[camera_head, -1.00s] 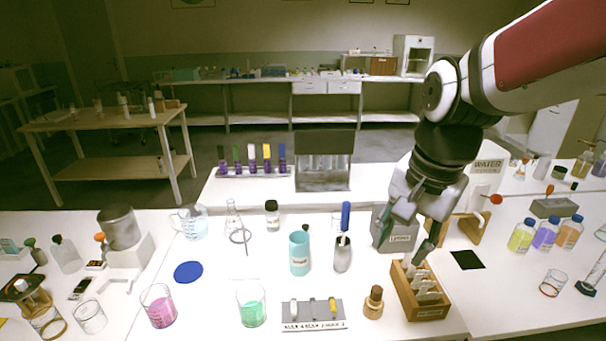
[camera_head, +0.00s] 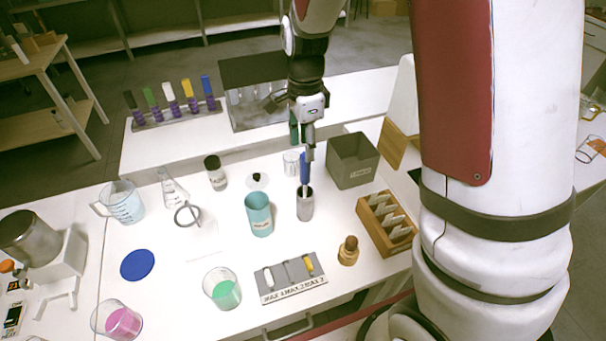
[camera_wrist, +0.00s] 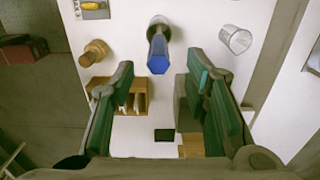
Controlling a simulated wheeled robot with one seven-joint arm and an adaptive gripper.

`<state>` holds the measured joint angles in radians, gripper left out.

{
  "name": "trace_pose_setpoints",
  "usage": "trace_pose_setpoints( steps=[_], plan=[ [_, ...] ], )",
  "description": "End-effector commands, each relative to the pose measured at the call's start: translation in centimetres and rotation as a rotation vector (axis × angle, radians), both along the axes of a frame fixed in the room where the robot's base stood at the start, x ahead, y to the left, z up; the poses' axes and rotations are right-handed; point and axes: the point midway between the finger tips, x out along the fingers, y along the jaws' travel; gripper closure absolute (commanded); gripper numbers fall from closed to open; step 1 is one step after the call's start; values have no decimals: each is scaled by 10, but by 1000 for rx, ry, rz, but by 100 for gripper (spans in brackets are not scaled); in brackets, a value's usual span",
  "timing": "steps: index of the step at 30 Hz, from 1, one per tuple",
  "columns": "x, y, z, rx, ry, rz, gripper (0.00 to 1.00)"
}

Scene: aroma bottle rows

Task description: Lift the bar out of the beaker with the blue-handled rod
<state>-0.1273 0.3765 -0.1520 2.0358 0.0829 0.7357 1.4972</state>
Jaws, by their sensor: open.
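The blue-handled rod (camera_head: 304,168) stands upright in a grey metal cup (camera_head: 305,207) near the middle of the bench. My gripper (camera_head: 302,145) is open and points down at the handle from above. In the wrist view, the blue handle (camera_wrist: 158,55) shows just beyond the gap between the open fingers (camera_wrist: 162,80), roughly centred, and nothing is held. A glass beaker with green liquid (camera_head: 224,292) stands at the front of the bench. Another beaker with pink liquid (camera_head: 122,322) stands at the front left. I cannot make out a bar inside either beaker.
A turquoise cup (camera_head: 259,216) stands left of the metal cup. A grey box (camera_head: 352,160) and a wooden slide rack (camera_head: 386,225) are on the right. A labelled grey tray (camera_head: 290,275) holds a white and a yellow piece. A brown bottle (camera_head: 348,250) stands beside it.

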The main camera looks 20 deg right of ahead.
Motion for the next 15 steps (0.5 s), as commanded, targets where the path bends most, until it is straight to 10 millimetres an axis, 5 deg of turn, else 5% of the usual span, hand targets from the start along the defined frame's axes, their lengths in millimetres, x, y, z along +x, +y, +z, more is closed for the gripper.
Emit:
trace_pose_setpoints(
  steps=[6,15],
  plan=[
    [-1,0,-38,0,4,1,58],
    [-2,-1,-59,0,3,1,58]
  ],
)
